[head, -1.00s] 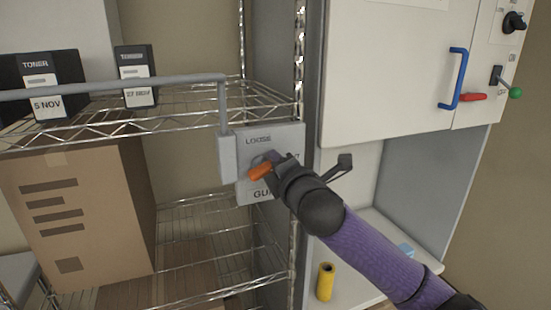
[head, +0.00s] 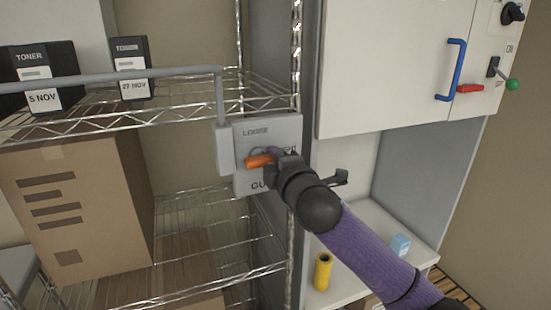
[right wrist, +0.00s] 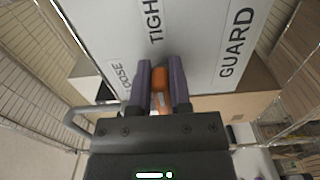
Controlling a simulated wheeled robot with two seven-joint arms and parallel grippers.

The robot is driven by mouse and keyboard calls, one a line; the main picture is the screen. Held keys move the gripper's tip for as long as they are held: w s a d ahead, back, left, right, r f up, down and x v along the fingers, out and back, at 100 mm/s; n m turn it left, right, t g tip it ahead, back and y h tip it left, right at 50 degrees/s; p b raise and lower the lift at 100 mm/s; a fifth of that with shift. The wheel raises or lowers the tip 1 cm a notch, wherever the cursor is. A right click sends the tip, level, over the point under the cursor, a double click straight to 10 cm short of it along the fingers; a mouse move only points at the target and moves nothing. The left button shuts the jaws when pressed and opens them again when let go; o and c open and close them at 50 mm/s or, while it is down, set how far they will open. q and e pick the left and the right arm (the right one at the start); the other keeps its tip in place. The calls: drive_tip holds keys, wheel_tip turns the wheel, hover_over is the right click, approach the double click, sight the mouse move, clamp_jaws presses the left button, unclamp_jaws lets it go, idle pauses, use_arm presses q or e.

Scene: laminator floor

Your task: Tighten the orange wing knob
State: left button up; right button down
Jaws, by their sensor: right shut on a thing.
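The orange wing knob (head: 260,161) sits on a grey plate (head: 268,131) marked LOOSE and GUARD, fixed at the rack's right post. My right gripper (head: 274,158) is at the plate and shut on the knob. In the right wrist view the orange knob (right wrist: 161,100) shows between the two purple fingers of my right gripper (right wrist: 162,95). The label TIGHT is partly cut off there and mostly hidden behind the gripper in the head view. My left gripper is in neither view.
A grey guard bar (head: 110,88) runs left from the plate across the wire rack. Toner boxes (head: 133,70) and a large carton (head: 75,215) stand on the shelves. A white cabinet (head: 390,70) with a blue handle (head: 457,70) is to the right. A yellow cylinder (head: 323,271) stands below it.

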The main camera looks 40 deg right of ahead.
drive_tip(key=c, duration=0.6)
unclamp_jaws()
drive_tip(key=shift+o, duration=0.2)
drive_tip(key=b+v, duration=0.3)
drive_tip(key=v, duration=0.7)
